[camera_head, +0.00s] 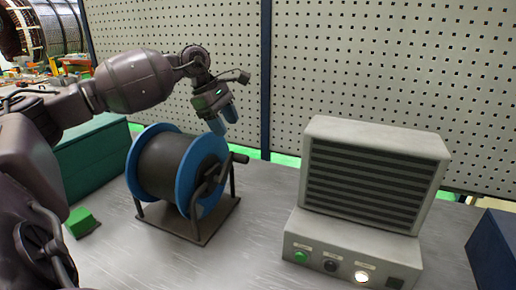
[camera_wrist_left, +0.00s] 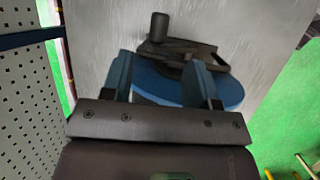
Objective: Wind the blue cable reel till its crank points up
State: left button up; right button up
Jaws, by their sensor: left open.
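The cable reel (camera_head: 168,168) has blue flanges and a dark drum, and it sits in a dark stand on the grey table. Its dark crank (camera_head: 208,186) is on the right-hand flange, and the crank's grip (camera_head: 240,158) sticks out toward the upper right. My left gripper (camera_head: 225,123) is open, with blue fingers pointing down, above the reel's right flange and apart from the crank grip. In the left wrist view, the crank grip (camera_wrist_left: 158,27) shows beyond the gap between the open fingers (camera_wrist_left: 157,62), and the blue flange (camera_wrist_left: 160,85) lies partly hidden behind them.
A grey vented box (camera_head: 365,185) with a green button and a lit white lamp stands right of the reel. A green block (camera_head: 82,222) lies at the left. A teal case (camera_head: 92,160) stands behind it. A perforated panel (camera_head: 350,60) rises behind the table.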

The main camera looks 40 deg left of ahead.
aim_at(243, 155)
pick_arm(q)
jog(key=x, duration=1)
jog(key=shift+w+d+f+b, duration=0.1)
jog(key=shift+f+b, duration=0.2)
jog(key=shift+b, duration=0.1)
grip_shut()
